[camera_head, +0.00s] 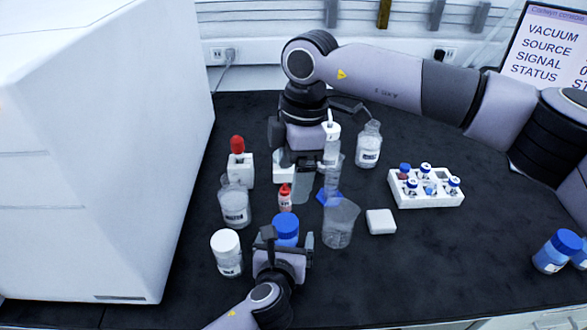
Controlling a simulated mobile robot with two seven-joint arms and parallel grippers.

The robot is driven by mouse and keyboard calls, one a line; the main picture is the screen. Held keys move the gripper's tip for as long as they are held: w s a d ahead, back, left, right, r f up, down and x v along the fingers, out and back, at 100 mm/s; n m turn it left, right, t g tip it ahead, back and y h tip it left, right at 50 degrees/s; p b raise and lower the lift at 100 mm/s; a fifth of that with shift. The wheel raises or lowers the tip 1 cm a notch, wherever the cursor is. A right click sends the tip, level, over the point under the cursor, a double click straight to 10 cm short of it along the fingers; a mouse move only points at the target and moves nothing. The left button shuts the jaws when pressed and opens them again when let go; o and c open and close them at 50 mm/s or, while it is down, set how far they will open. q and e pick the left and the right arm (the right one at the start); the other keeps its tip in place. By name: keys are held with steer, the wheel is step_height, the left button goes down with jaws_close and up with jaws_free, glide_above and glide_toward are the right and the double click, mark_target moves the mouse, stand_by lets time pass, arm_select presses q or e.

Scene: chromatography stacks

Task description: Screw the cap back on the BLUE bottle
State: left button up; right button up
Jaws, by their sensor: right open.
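A blue, cap-like round top (285,226) stands at the front centre; what is under it is hidden by my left gripper. My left gripper (288,240) is at it, one finger on its left and one to its right; I cannot tell whether they press on it. My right gripper (305,165) is open, pointing down behind the red-topped small bottle (285,199), among clear vessels. An uncapped clear bottle (369,146) with a white label stands to its right. Another uncapped labelled bottle (235,206) stands at the left. A blue flat piece (328,198) lies behind the beaker.
A clear beaker (340,224) and a white block (381,222) stand right of my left gripper. A white-capped bottle (227,253) and a red-topped white holder (239,162) stand left. A white vial rack (427,198) and blue bottles (553,254) are right. A large white machine (95,150) bounds the left.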

arm_select(q)
steer(key=shift+p+v, duration=0.6)
steer(key=shift+v, duration=3)
